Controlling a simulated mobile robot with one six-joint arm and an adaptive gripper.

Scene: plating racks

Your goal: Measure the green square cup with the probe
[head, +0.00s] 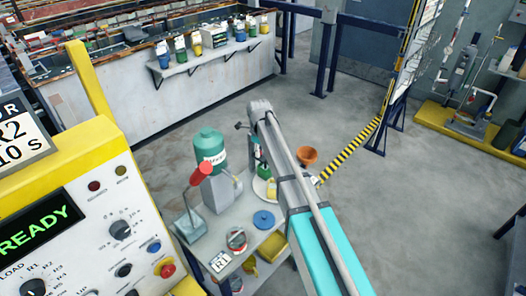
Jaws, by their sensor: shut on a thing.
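My arm reaches from the lower right over the small cart. My gripper (257,152) is small and partly hidden by the arm and its wrist. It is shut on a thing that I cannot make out. A small green square cup (263,173) shows just below it, partly covered by the arm. I cannot tell whether they touch. A tool with a red handle (201,172) stands tilted in a blue-grey square container (190,226) at the cart's left. I cannot identify the probe with certainty.
The cart (222,228) also bears a teal bottle (209,147), a grey jug (219,192), a yellow cup (272,187), a white plate (259,188) and a blue disc (263,220). A yellow-edged control panel (90,215) stands at left. Open floor lies at right.

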